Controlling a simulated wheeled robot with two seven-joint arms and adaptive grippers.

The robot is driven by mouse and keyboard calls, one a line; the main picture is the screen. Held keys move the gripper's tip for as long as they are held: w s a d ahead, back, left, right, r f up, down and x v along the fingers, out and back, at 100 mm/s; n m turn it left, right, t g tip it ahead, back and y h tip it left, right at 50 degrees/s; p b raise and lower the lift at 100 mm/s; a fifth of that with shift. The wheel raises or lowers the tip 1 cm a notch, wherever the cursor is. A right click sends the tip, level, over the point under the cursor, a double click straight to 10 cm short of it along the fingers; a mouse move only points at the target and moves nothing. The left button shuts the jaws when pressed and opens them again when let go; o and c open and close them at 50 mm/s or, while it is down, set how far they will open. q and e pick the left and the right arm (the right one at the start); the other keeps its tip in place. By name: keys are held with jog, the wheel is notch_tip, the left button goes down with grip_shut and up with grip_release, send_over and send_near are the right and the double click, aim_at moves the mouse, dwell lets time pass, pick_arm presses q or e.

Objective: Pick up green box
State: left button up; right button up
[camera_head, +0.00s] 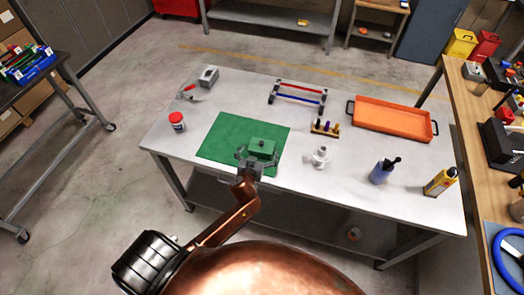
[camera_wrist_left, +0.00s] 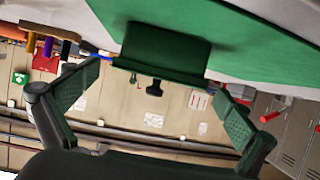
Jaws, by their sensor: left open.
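The green box (camera_head: 262,146) sits on the green mat (camera_head: 222,138) near the front of the white table (camera_head: 330,190). It has a small dark knob or handle on top. My left gripper (camera_head: 257,159) is at the near side of the box, with its fingers apart. In the left wrist view, which looks upside down, the box (camera_wrist_left: 165,50) lies ahead of and between the spread fingers of the gripper (camera_wrist_left: 159,80). A gap shows between each finger and the box. My right gripper is not in view.
A red-and-white jar (camera_head: 177,122) stands left of the mat. A white fitting (camera_head: 320,157), a peg block (camera_head: 325,128), a blue bottle (camera_head: 383,171) and a yellow bottle (camera_head: 440,181) stand to the right. An orange tray (camera_head: 392,119) and a bar rack (camera_head: 297,94) are behind.

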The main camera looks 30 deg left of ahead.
aim_at(261, 147)
pick_arm(q)
jog(key=x, duration=0.4)
jog(key=shift+c, duration=0.5)
jog(key=c, duration=1.2)
jog(key=shift+r, duration=0.15)
